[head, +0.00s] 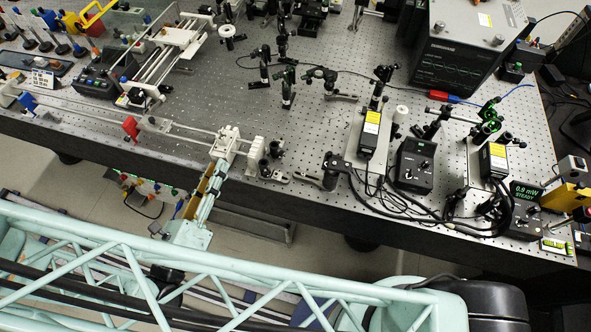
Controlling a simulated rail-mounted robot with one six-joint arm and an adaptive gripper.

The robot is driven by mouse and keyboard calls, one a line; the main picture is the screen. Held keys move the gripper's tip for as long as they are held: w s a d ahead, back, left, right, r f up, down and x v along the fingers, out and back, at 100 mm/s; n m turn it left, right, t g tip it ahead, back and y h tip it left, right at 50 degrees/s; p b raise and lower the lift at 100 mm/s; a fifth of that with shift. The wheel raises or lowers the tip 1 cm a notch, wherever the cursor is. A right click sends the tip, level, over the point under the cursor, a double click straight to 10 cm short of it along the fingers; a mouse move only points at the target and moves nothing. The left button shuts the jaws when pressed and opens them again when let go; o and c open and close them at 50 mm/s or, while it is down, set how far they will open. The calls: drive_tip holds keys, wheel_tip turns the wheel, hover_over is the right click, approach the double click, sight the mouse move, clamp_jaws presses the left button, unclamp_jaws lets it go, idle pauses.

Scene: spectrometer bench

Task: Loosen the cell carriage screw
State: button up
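A long double-rod rail runs along the front left edge of the bench. An off-white block-like carriage (228,141) sits at the right part of this rail; I cannot tell if it is the cell carriage. A red block (131,127) and a blue block (28,102) are also on or at the rail. My gripper (215,176) reaches up from below the bench edge, with its tip end close to the off-white carriage. Its fingers are too small and overlapped to show whether they are open, shut or touching. No screw can be made out.
The perforated bench top (330,120) carries several optical posts in the middle. A black control box (413,165) and cables stand at the right. A large dark instrument (465,45) is at the back right. A second rail frame (170,50) is at the back left.

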drive_tip(key=shift+s+a+m+b, duration=1.45)
drive_tip(key=shift+s+m+b, duration=2.85)
drive_tip(key=shift+s+m, duration=3.6)
drive_tip(key=w+d+r+m+g+h, duration=0.2)
drive_tip(key=w+d+m+g, duration=0.5)
drive_tip(key=d, duration=0.5)
drive_tip(key=w+d+r+m+g+h, duration=0.3)
drive_tip(key=w+d+r+m+g, duration=0.2)
drive_tip(key=d+m+g, duration=0.4)
drive_tip(key=shift+w+d+m+p, duration=0.4)
drive_tip(key=shift+w+d+m, duration=0.35)
drive_tip(key=shift+d, duration=0.85)
